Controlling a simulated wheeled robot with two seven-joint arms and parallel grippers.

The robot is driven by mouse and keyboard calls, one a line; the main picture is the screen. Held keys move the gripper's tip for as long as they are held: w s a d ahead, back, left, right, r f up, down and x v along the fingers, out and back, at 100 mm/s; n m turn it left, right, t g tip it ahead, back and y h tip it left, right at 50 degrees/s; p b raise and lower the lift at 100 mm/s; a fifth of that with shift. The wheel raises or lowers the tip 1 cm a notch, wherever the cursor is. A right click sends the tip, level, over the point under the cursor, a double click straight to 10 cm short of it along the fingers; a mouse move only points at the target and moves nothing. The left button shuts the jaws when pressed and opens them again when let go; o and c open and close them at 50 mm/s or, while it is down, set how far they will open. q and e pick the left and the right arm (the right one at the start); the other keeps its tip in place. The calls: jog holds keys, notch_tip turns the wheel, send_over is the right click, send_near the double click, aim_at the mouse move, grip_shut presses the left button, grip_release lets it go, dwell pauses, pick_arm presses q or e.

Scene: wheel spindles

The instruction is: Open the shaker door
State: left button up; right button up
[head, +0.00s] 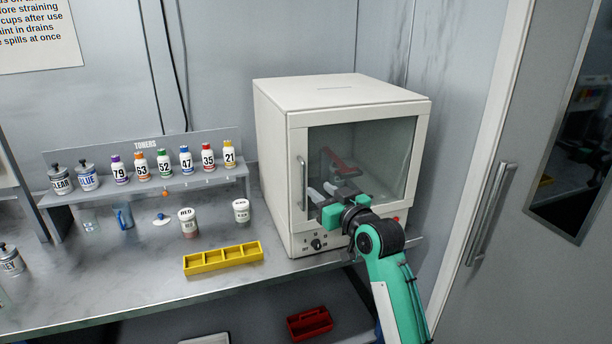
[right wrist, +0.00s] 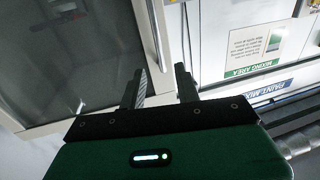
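The shaker is a white box (head: 275,150) at the back right of the bench. Its glass-fronted door (head: 385,150) looks shut. The upright door handle (head: 302,180) is on the door's left side, and it also shows in the right wrist view (right wrist: 158,35). My right gripper (head: 318,195) is in front of the lower left of the door, just right of the handle in the head view. In the right wrist view its two fingers (right wrist: 161,86) are apart with nothing between them, and the handle lies beyond them. My left gripper is not in view.
A knob (head: 316,243) sits below the door. A yellow tray (head: 223,257) and two labelled cups (head: 188,223) stand left of the shaker. A toner rack (head: 150,187) holds several bottles. A grey door with a long handle (head: 490,215) is at the right.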

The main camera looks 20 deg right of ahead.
aim_at(307, 179)
jog(key=p+x, duration=0.1)
jog(key=x, duration=0.6)
jog(key=shift+w+p, duration=0.35)
jog(key=shift+w, duration=0.05)
jog(key=shift+c, duration=0.3)
grip_shut()
